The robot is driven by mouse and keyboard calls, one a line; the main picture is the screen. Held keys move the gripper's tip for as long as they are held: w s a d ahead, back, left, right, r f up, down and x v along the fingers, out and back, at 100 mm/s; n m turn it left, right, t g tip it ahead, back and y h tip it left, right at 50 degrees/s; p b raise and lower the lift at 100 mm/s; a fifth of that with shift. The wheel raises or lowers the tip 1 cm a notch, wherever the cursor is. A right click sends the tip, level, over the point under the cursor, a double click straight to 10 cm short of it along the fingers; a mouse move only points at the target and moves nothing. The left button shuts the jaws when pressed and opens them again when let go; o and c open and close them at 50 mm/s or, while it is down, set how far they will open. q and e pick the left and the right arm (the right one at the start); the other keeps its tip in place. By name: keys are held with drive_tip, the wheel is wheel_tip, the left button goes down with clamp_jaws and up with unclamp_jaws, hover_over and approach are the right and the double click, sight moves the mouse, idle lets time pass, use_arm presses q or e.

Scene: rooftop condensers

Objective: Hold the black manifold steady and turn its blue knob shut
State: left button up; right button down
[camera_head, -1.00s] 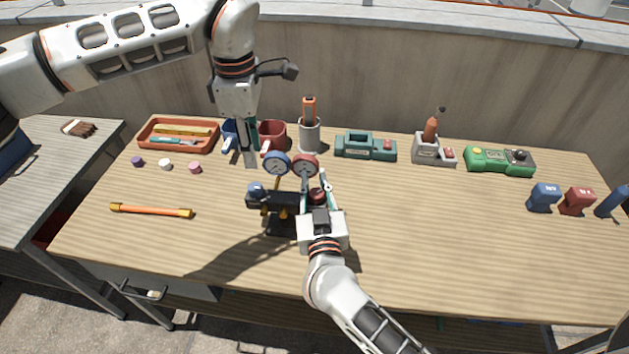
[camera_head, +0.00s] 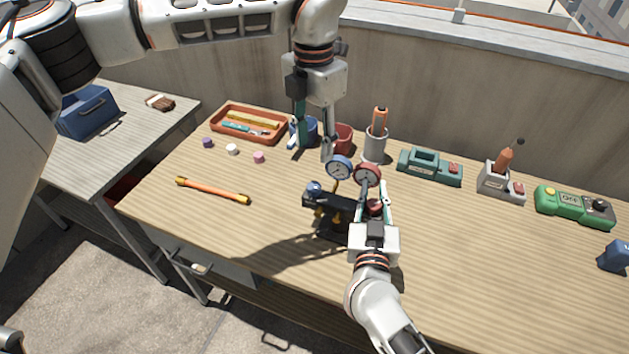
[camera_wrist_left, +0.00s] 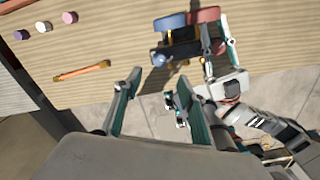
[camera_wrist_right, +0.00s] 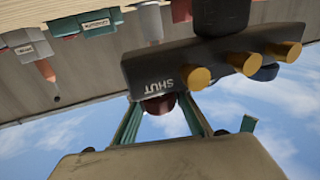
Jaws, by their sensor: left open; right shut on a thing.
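The black manifold (camera_head: 346,207) stands upright on the bench, with a blue knob (camera_head: 314,187) at its left end and a red knob (camera_head: 375,207) at its right. A blue gauge (camera_head: 340,168) and a red gauge (camera_head: 367,175) rise above it. My right gripper (camera_head: 374,203) is shut on the manifold at its red-knob end. In the right wrist view the manifold (camera_wrist_right: 150,73) shows "SHUT" lettering and brass ports. My left gripper (camera_head: 313,151) is open and empty, above and behind the blue knob, apart from it. The left wrist view also shows the blue knob (camera_wrist_left: 160,60), beyond its fingers.
Behind the manifold are a blue cup (camera_head: 308,130), a red cup (camera_head: 342,138) and a grey holder (camera_head: 375,145). An orange tray (camera_head: 281,137) is at back left. An orange rod (camera_head: 212,190) and small caps lie left. Bench front right is clear.

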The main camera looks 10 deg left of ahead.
sight(314, 186)
use_arm(q)
drive_tip(key=shift+n, duration=0.5)
wheel_tip(314, 186, down, 12)
drive_tip(key=shift+r, duration=0.1)
drive_tip(key=c, duration=1.1)
